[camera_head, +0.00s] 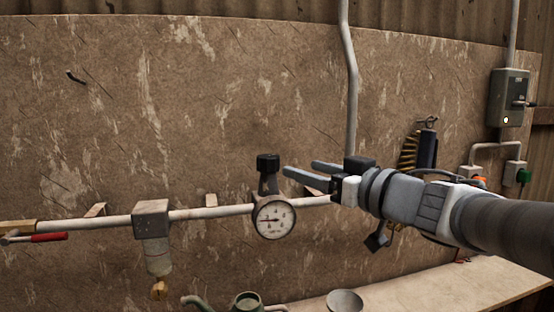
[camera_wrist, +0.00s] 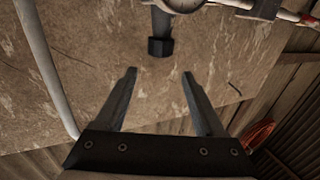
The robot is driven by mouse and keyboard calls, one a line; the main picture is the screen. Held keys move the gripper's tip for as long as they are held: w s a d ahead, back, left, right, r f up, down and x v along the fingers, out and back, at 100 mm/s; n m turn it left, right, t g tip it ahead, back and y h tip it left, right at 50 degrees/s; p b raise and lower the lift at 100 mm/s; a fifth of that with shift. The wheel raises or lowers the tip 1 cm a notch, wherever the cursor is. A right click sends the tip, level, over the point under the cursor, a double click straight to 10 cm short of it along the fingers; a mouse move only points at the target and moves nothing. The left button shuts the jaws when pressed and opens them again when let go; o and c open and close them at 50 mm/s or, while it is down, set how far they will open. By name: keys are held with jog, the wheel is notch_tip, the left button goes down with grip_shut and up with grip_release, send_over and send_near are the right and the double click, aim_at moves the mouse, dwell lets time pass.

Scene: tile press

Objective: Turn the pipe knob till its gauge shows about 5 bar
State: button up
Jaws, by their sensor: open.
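The black pipe knob (camera_head: 268,162) stands on a short stem above the round white gauge (camera_head: 274,219) on the pipe. The gauge's needle points roughly left; its numbers are too small to read surely. My gripper (camera_head: 300,168) is open and empty, just right of the knob in the head view, its fingers pointing left towards it. In the wrist view the knob (camera_wrist: 160,47) lies beyond and between the fingertips of my gripper (camera_wrist: 159,73), not between the fingers. The gauge (camera_wrist: 182,4) is partly cut off at the top edge there.
The white pipe (camera_head: 205,213) runs along the wall, with a grey filter block (camera_head: 151,219) and a red-handled valve (camera_head: 48,237) to the left. A vertical conduit (camera_head: 351,90) rises behind my gripper. A bench (camera_head: 440,295) with cups is below.

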aim_at(268, 163)
jog(key=b+x, duration=0.2)
jog(key=x, duration=1.3)
jog(key=shift+w+a, duration=0.25)
jog(key=shift+w, duration=0.05)
jog(key=c, duration=1.1)
